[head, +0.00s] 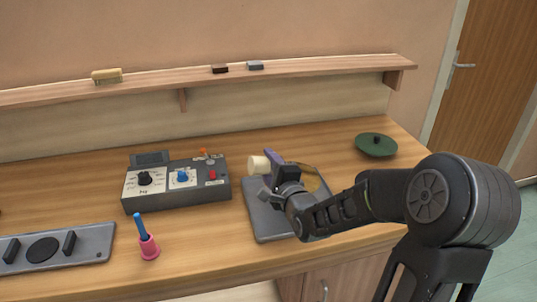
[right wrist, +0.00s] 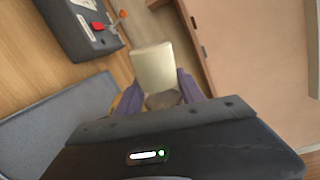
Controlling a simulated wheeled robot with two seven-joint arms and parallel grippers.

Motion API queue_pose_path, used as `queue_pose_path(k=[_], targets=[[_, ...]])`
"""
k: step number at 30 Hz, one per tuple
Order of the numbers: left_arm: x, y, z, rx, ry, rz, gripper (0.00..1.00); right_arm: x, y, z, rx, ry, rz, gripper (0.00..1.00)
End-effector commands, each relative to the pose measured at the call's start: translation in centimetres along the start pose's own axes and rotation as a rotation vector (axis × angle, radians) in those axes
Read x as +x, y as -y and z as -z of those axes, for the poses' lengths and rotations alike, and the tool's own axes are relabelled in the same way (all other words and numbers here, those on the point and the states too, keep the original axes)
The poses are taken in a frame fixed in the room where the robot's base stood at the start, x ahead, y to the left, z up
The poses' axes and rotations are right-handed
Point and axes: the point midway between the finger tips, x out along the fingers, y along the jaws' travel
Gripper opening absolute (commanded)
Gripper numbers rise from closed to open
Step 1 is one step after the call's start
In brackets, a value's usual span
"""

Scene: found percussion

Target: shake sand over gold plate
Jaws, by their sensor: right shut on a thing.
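My right gripper (head: 270,166) has purple fingers shut on a pale cream, cylinder-like shaker (head: 257,165). It holds the shaker tilted on its side, over the left back part of a grey pad (head: 262,219). In the right wrist view the shaker (right wrist: 153,68) sticks out between the two fingers (right wrist: 155,88). The gold plate (head: 312,181) lies at the back right of the pad, and my gripper and arm hide much of it. Any sand is too small to see. My left gripper is out of view.
A grey control box (head: 176,185) with knobs stands left of the pad. A pink bell-like thing with a blue handle (head: 149,246) and a grey panel (head: 60,248) are nearer the front. A shelf (head: 300,74) runs behind.

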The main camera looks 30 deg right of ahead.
Motion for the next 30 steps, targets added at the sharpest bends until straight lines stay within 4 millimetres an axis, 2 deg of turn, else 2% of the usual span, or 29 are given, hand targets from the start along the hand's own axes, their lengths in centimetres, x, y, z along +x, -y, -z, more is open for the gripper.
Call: queue_pose_path(k=[3,8,22,30], targets=[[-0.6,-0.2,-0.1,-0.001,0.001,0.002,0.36,0.0,-0.5,0.2,0.115,0.007,0.0,0.0],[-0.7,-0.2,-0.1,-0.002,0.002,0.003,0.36,0.1,-0.9,0.2,0.191,0.014,0.002,0.0],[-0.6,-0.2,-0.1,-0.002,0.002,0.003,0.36,0.0,-0.9,0.4,0.196,0.014,0.003,0.0],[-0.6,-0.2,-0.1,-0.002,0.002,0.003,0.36,-0.9,-0.6,1.6,0.195,0.012,0.004,0.0]])
